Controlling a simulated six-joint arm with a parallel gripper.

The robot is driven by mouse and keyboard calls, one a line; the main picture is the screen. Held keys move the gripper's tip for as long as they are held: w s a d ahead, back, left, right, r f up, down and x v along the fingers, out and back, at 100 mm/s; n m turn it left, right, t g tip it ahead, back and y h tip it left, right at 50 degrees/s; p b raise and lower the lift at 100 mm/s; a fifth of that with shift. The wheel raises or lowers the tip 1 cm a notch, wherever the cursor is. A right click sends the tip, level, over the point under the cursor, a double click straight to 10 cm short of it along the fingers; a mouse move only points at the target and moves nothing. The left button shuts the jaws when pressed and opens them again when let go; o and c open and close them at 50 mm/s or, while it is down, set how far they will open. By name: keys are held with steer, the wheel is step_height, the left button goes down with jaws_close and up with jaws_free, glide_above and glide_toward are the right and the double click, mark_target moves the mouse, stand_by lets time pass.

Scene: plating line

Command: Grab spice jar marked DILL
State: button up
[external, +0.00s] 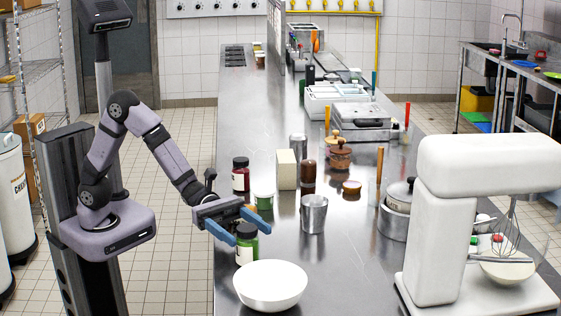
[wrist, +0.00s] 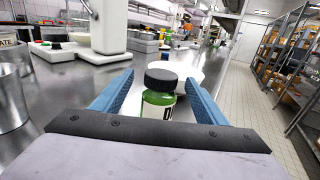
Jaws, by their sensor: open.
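A jar with a black lid and green contents (external: 246,246) stands upright near the front left edge of the steel counter. In the wrist view the jar (wrist: 159,96) sits between the two blue fingers, its white label turned right with only a first letter like D showing. My gripper (external: 240,227) is open at the jar's lid height, one finger on each side. In the wrist view my gripper (wrist: 155,95) shows gaps beside the jar. Whether the jar lies fully between the fingertips is unclear.
A white bowl (external: 270,285) stands just in front of the jar. A metal cup (external: 313,214), a green-labelled container (external: 264,202) and a dark red jar (external: 241,174) stand close by. A white mixer (external: 440,220) is at the right. The counter's left edge is near.

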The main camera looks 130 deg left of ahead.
mark_target(254, 248)
steer(key=shift+f, duration=0.9)
steer(key=shift+f+p+x, duration=0.2)
steer(key=shift+p+x, duration=0.1)
steer(key=shift+x, duration=0.95)
steer(key=shift+f+p+x, duration=0.2)
steer(key=shift+p+x, duration=0.05)
steer(key=shift+x, duration=1.05)
steer(key=shift+r, duration=0.1)
steer(key=c, duration=1.3)
